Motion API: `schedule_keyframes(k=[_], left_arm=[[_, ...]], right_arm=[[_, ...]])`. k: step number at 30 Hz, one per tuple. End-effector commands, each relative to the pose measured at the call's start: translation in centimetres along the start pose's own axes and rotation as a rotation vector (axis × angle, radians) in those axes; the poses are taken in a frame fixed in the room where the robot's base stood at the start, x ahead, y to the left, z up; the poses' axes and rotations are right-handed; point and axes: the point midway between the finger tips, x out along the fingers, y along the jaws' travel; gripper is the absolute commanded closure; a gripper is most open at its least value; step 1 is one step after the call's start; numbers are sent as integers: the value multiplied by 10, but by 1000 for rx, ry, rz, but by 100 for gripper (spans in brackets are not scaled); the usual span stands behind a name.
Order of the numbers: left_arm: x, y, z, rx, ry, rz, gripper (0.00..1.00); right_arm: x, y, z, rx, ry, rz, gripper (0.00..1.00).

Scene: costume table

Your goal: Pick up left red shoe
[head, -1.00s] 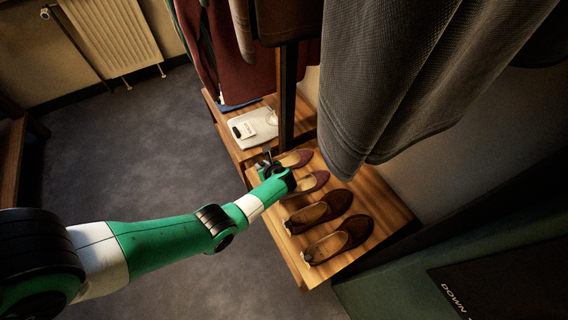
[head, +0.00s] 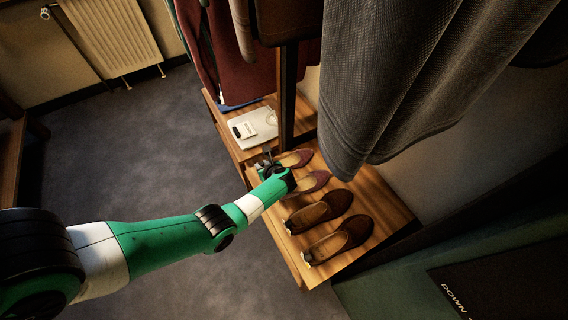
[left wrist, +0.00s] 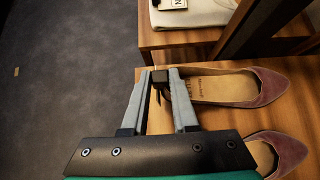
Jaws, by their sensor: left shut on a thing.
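The left red shoe (head: 299,158) is a dark red flat with a tan inside, lying at the far end of the wooden bench. It also shows in the left wrist view (left wrist: 262,86), toe to the right. My left gripper (left wrist: 160,80) is at its heel end, with one finger on each side of the dark heel, shut on it. In the head view my left gripper (head: 267,155) is partly hidden by its own wrist. The second red shoe (head: 320,181) lies beside it, partly hidden by my wrist. My right gripper is not in view.
Two brown shoes (head: 322,208) stand nearer on the same bench (head: 391,205). A folded pale cloth (head: 262,122) with a tag lies on the shelf behind. A wooden post (head: 287,95) and hanging grey garment (head: 385,75) are close by. The floor at left is clear.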

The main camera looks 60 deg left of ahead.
Motion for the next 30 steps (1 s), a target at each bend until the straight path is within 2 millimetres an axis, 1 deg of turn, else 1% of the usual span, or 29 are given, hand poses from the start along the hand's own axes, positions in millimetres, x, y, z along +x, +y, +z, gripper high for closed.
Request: schedule_keyframes(k=[8,11,18,21,24,30], left_arm=[[-3,-1,4,-1,-1,-2,100],[-14,-1,15,-1,-1,-3,100],[-53,-1,57,-3,-1,-3,100],[-63,0,68,-2,-1,-2,100],[-69,0,74,-2,-1,-1,100],[-68,0,74,0,-1,0,100]], right_arm=[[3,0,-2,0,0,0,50],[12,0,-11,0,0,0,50],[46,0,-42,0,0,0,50],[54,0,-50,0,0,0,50],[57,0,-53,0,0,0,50],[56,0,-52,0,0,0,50]])
